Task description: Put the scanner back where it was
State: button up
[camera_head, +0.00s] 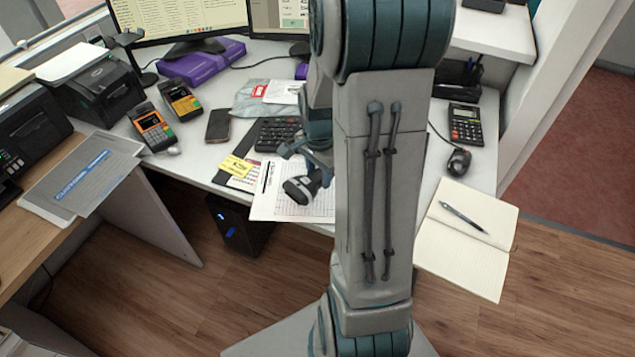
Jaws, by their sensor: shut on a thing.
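The scanner (302,188), dark with a pale grey part, is in my gripper (314,165) in the head view. It is over the front edge of the white counter (205,165), in front of a printed form (275,204). My gripper is shut on the scanner's upper part; my own arm hides part of the grip. I cannot tell how high the scanner is above the form. A dark stand-like thing (128,40) rises beside the left monitor; I cannot tell whether it is the scanner's holder.
A calculator (466,124), mouse (458,161) and open notebook (463,244) with a pen are at the right. A printer (97,94) stands at the left.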

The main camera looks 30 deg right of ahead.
aim_at(317, 183)
jog(key=shift+w+f, duration=0.15)
jog(key=shift+w, duration=0.15)
jog(key=shift+f, duration=2.05)
jog(key=shift+f+b, duration=0.25)
jog(key=shift+b, duration=0.15)
jog(key=o, duration=1.1)
jog(key=shift+r, duration=0.1)
jog(key=shift+r, duration=0.1)
